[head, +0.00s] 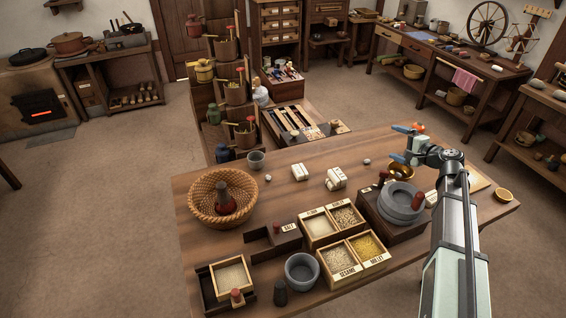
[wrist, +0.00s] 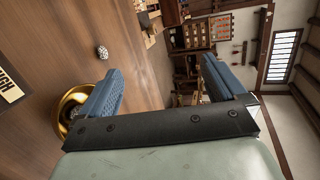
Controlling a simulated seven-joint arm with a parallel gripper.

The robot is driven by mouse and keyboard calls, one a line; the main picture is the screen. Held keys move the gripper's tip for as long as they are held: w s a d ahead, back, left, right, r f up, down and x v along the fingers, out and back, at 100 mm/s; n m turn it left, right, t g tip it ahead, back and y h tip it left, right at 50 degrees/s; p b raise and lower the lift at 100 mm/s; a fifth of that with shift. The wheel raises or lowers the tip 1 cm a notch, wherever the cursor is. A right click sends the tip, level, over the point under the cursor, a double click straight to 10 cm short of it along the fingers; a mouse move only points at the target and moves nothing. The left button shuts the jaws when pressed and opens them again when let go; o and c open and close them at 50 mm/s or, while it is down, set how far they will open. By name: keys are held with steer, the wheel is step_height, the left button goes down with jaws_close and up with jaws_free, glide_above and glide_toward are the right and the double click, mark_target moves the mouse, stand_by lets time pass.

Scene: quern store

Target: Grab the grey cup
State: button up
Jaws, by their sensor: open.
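A small grey cup (head: 256,160) stands upright near the far left edge of the wooden table, just behind the woven basket. A larger grey round vessel (head: 302,271) stands at the table's front, beside the grain boxes. My gripper (head: 400,144) is open and empty over the right part of the far table edge, well to the right of the small cup. In the wrist view its blue fingers (wrist: 165,78) are spread apart with nothing between them. Neither grey vessel shows in the wrist view.
A brass bowl (head: 401,173) is close to my gripper and also in the wrist view (wrist: 68,103). A speckled stone (head: 367,161) and white blocks (head: 336,179) lie between gripper and cup. The basket (head: 194,196), grain boxes (head: 352,257) and stone quern (head: 400,205) crowd the table.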

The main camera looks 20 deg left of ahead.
steer(key=s+a+f+m+g, duration=0.2)
steer(key=s+a, duration=0.3)
steer(key=a, duration=0.7)
steer(key=s+a+f+m+g+y, duration=0.1)
steer(key=s+a+f+m, duration=0.3)
steer(key=a, duration=0.7)
steer(key=s+a+f+m+g+y, duration=0.1)
steer(key=s+a+f+m+g, duration=0.2)
steer(key=a, duration=0.9)
steer(key=shift+s+a+m+g, duration=0.2)
steer(key=shift+s+m, duration=0.3)
steer(key=shift+s, duration=0.3)
steer(key=shift+s+a+m+g, duration=0.15)
steer(key=shift+s+m, duration=0.35)
steer(key=shift+s, duration=0.25)
steer(key=x, duration=1.3)
steer(key=shift+w+a+f, duration=0.2)
steer(key=shift+a+f, duration=0.05)
steer(key=shift+a, duration=0.05)
steer(key=c, duration=1.1)
